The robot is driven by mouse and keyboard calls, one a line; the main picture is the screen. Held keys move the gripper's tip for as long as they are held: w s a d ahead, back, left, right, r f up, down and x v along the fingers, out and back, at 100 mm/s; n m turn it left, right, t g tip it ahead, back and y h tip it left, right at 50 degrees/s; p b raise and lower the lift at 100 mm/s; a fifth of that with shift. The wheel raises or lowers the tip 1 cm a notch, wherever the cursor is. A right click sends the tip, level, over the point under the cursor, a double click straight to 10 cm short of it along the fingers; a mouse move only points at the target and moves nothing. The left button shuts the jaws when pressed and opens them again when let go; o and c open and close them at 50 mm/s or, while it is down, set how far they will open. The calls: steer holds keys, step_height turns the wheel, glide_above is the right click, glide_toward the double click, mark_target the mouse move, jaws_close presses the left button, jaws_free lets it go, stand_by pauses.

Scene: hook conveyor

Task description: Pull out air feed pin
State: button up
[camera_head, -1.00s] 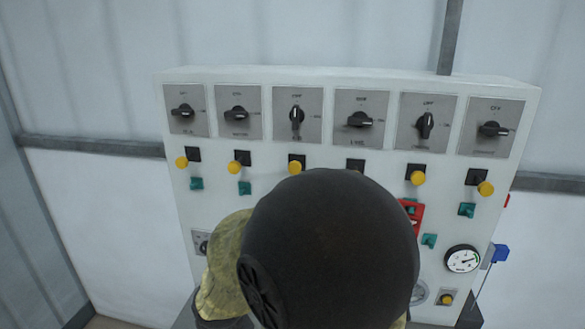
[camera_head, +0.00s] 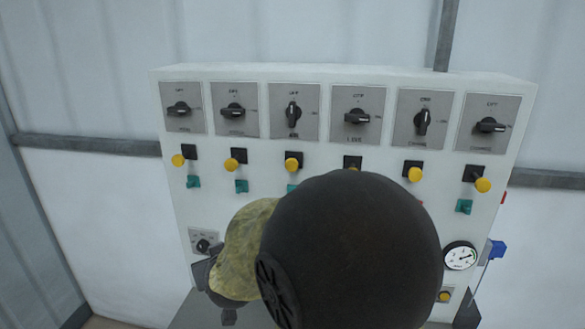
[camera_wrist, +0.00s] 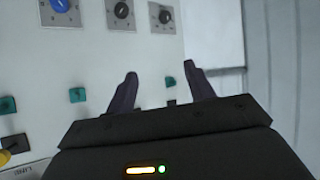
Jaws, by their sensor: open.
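The white control panel (camera_head: 330,75) has a row of small teal pins, one under most of the yellow buttons. In the head view one teal pin (camera_head: 464,206) shows at the right and others at the left. I cannot tell which is the air feed pin. My gripper (camera_wrist: 160,70) is open and empty in the wrist view, with its two dark fingers apart. A teal pin (camera_wrist: 170,82) shows between the fingers, nearer the right one; I cannot tell its depth. Another teal pin (camera_wrist: 77,95) lies left of the fingers. My dark arm hides the panel's lower middle in the head view.
Black rotary switches (camera_head: 359,118) line the panel's top, with yellow buttons (camera_head: 413,174) below. A round gauge (camera_head: 460,256) and a blue part (camera_head: 498,250) are at the lower right. A blue knob (camera_wrist: 62,5) shows in the wrist view.

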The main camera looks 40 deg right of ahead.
mark_target(291, 167)
steer(key=s+d+r+m+h, duration=0.3)
steer(key=d+r+m+h, duration=0.2)
steer(key=d+r+h, duration=0.5)
steer(key=d+r, duration=0.1)
steer(key=d, duration=0.2)
steer(key=shift+d+r+h, duration=0.3)
steer(key=shift+d+r, duration=0.05)
steer(key=shift+w+t, duration=0.1)
steer(key=shift+t, duration=0.2)
steer(key=p+x, duration=0.2)
steer(key=x, duration=1.5)
steer(key=shift+w+d+f+p, duration=0.1)
steer(key=shift+w+f+p, duration=0.05)
steer(key=shift+p, duration=0.25)
steer(key=shift+c, duration=0.3)
